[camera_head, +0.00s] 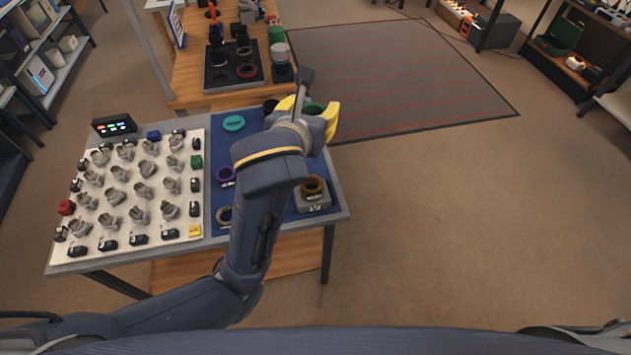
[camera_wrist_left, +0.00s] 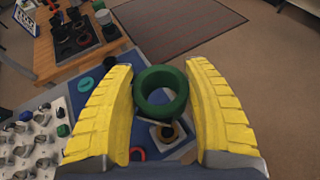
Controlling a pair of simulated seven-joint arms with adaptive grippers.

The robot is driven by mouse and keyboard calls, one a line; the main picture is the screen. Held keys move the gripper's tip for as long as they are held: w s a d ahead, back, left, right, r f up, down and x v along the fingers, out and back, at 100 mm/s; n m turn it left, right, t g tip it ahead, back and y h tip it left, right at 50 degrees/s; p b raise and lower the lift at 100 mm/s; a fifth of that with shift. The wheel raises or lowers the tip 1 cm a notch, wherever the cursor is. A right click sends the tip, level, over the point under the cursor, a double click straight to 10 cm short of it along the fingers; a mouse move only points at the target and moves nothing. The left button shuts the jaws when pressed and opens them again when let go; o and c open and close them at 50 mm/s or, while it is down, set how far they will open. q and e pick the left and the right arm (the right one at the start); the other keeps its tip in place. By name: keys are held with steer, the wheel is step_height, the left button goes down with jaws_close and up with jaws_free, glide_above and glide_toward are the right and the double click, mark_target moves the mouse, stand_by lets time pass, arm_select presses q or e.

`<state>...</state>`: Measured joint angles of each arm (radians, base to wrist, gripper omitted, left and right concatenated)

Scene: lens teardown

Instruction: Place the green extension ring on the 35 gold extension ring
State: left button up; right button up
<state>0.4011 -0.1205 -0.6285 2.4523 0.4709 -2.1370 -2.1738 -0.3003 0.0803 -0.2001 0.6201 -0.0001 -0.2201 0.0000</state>
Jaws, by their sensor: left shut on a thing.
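The green extension ring (camera_wrist_left: 182,88) is held between the yellow fingers of my left gripper (camera_wrist_left: 161,100) in the left wrist view. The gold extension ring (camera_head: 313,184) sits on a grey block (camera_head: 314,206) with a white label at the table's near right, apart from the gripper. In the wrist view the gold ring (camera_wrist_left: 167,131) is partly hidden behind the green ring. My right gripper is not in view.
A white board (camera_head: 130,225) with several grey parts fills the left. A wooden bench (camera_head: 190,85) stands behind. Open floor lies to the right.

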mark_target(312, 182)
arm_select(q)
steer(key=f, duration=2)
steer(key=shift+a+f, duration=0.15)
steer(key=shift+a, duration=0.05)
steer(key=shift+f, duration=0.15)
steer(key=o, duration=1.2)
steer(key=shift+o, duration=0.2)
steer(key=shift+s+r, duration=0.15)
steer(key=shift+r, duration=0.05)
steer(key=v, duration=1.1)
steer(key=shift+s+r, duration=0.15)
steer(key=shift+s, duration=0.1)
